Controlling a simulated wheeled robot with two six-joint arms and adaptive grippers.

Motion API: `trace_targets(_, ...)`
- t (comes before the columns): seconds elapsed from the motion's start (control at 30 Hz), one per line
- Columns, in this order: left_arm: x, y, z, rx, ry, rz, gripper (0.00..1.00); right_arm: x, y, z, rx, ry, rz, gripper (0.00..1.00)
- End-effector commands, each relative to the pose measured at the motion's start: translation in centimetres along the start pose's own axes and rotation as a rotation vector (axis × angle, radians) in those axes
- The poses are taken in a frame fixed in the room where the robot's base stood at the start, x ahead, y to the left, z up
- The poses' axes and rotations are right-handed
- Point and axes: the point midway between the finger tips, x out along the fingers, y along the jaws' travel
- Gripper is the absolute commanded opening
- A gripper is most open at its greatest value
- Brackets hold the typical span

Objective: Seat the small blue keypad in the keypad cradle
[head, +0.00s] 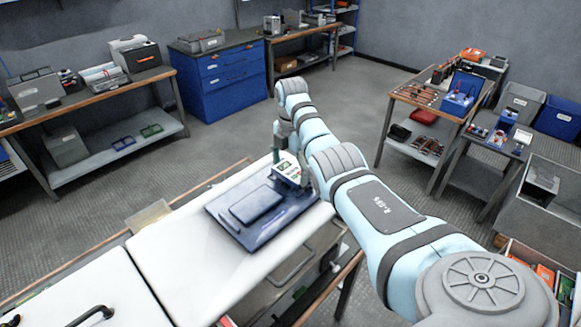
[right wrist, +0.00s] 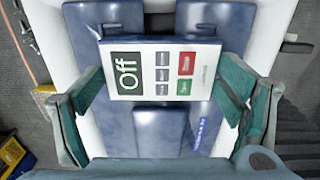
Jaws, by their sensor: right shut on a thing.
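The keypad (right wrist: 162,72) shows a pale face with an "Off" display, small grey buttons, a red and a green one, and a bluish top edge. My right gripper (right wrist: 163,88) is shut on it, one green fingertip at each side. In the head view my right gripper (head: 290,163) holds the keypad (head: 289,171) over the far right part of a dark blue panel (head: 228,221) with raised blocks. The panel also fills the middle of the right wrist view (right wrist: 160,130). I cannot tell which part is the cradle, or whether the keypad touches it. My left gripper is out of view.
The panel lies on a white-topped bench (head: 185,255). A blue cabinet (head: 225,75) and side tables with boxes and tools stand farther off. Bare white top lies left of the panel.

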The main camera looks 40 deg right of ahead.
Motion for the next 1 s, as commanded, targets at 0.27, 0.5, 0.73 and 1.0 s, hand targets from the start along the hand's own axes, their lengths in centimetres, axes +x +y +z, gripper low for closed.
trace_targets(0.27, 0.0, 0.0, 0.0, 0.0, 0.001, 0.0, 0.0, 0.0, 0.0, 0.0, 0.0, 0.0, 0.001, 0.52)
trace_targets(0.5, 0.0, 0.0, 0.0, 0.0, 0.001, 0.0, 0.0, 0.1, 0.0, 0.0, 0.0, 0.001, 0.001, 0.52)
trace_targets(0.73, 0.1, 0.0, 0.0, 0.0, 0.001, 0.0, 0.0, 0.5, 0.0, 0.0, 0.0, 0.001, 0.001, 0.52)
trace_targets(1.0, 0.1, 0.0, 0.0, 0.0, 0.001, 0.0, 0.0, 1.0, 0.0, 0.0, 0.0, 0.0, 0.001, 0.52)
